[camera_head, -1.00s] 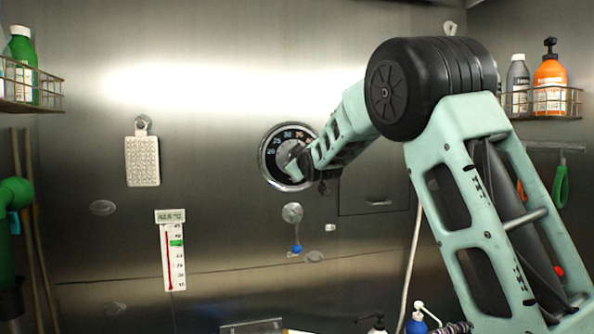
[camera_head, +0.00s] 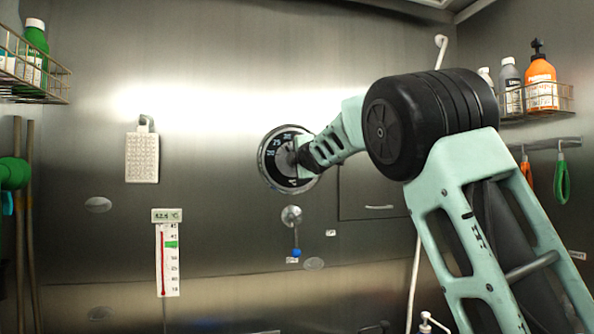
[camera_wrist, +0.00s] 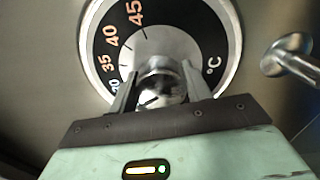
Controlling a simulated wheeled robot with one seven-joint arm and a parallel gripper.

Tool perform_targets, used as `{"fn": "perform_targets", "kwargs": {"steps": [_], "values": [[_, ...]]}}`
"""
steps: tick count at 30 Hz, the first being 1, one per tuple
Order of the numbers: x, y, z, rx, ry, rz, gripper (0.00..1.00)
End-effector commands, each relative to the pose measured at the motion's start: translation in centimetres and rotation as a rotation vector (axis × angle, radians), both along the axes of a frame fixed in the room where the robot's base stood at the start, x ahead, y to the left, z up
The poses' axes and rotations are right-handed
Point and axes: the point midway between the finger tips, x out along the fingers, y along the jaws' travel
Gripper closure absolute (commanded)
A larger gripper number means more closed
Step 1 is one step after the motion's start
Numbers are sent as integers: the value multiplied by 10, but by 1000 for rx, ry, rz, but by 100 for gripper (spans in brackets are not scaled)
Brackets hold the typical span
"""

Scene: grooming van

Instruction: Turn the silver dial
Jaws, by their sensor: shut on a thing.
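The silver dial (camera_wrist: 161,85) sits in the middle of a round black temperature scale (camera_head: 271,165) on the steel back wall. In the wrist view the scale (camera_wrist: 215,35) shows orange marks such as 35, 40 and 45, and a °C sign. My gripper (camera_wrist: 157,92) is shut on the dial, one finger on each side of its knob. In the head view my gripper (camera_head: 297,155) and arm hide the right part of the scale. A thermometer (camera_head: 168,258) with a red column, a green marker and a small display hangs below left.
A lever with a blue knob (camera_head: 296,253) is below the dial; its metal mount shows close by in the wrist view (camera_wrist: 287,55). A perforated pad (camera_head: 142,158) hangs at left. Wire shelves with bottles (camera_head: 541,82) are on both sides.

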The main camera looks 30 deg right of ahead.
Motion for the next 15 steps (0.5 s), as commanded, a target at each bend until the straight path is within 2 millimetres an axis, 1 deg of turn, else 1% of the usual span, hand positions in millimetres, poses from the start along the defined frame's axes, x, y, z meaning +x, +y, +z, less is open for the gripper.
{"fn": "perform_targets", "kwargs": {"steps": [1, 15], "values": [[0, 0, -4, -43, 12, 0, 74], [1, 1, -2, -455, 134, 1, 74]]}}
